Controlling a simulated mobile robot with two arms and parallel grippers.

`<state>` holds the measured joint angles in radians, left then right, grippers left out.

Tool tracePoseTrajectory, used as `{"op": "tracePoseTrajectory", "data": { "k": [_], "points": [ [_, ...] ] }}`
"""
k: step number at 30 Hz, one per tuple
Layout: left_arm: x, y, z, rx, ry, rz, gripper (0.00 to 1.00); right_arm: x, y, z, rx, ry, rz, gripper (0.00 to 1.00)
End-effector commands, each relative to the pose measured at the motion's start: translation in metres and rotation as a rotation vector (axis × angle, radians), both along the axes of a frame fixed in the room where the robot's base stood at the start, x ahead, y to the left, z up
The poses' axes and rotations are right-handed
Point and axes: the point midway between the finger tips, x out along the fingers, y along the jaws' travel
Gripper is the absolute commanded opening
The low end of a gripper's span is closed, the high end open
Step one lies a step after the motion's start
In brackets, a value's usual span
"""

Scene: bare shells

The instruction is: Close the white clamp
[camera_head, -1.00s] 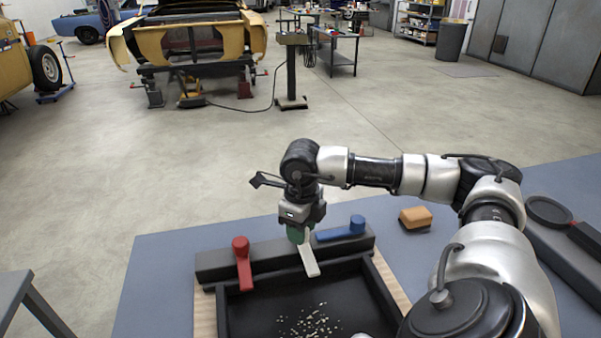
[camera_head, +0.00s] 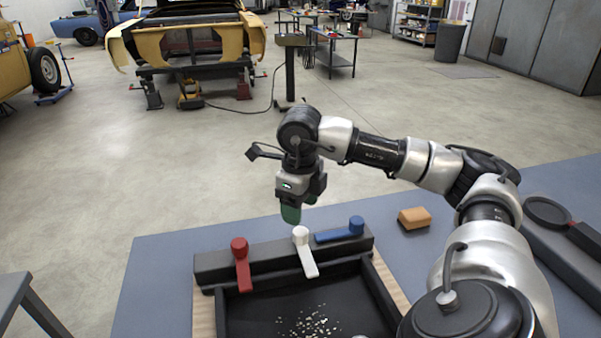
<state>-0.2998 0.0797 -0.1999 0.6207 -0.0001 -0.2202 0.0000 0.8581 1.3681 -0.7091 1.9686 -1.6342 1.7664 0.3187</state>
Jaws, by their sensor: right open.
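The white clamp (camera_head: 307,255) stands on the dark bar (camera_head: 218,268) at the back of a black tray. Its knob is on the bar and its lever points forward over the tray. The red clamp (camera_head: 242,268) to its left points forward the same way. The blue clamp (camera_head: 341,232) to its right lies along the bar. My right gripper (camera_head: 291,213) points down, with green fingertips, above and slightly behind the white clamp's knob. It is apart from the clamp and holds nothing that I can see. My left gripper is not in view.
The black tray (camera_head: 386,292) holds scattered pale bits. An orange block (camera_head: 414,218) sits on the blue-grey table (camera_head: 160,265) right of the bar. A dark round-ended tool (camera_head: 548,212) lies further right. The table's left part is clear.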

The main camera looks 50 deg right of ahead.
Motion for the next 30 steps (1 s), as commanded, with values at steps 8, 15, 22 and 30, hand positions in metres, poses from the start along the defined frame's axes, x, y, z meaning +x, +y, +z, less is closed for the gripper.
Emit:
{"op": "tracePoseTrajectory", "data": {
  "k": [8, 15, 22, 30],
  "points": [
    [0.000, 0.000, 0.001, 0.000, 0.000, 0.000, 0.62, 0.000, 0.000, 0.038, 0.001, -0.002, 0.000, 0.63],
    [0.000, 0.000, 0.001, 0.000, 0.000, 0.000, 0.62, 0.000, 0.000, 0.042, 0.001, 0.001, 0.001, 0.63],
    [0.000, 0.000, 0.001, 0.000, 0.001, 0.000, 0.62, 0.000, 0.000, 0.042, 0.000, 0.001, 0.000, 0.63],
    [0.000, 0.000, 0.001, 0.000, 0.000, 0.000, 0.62, 0.000, 0.000, 0.042, 0.000, 0.001, 0.000, 0.63]
  ]
}}
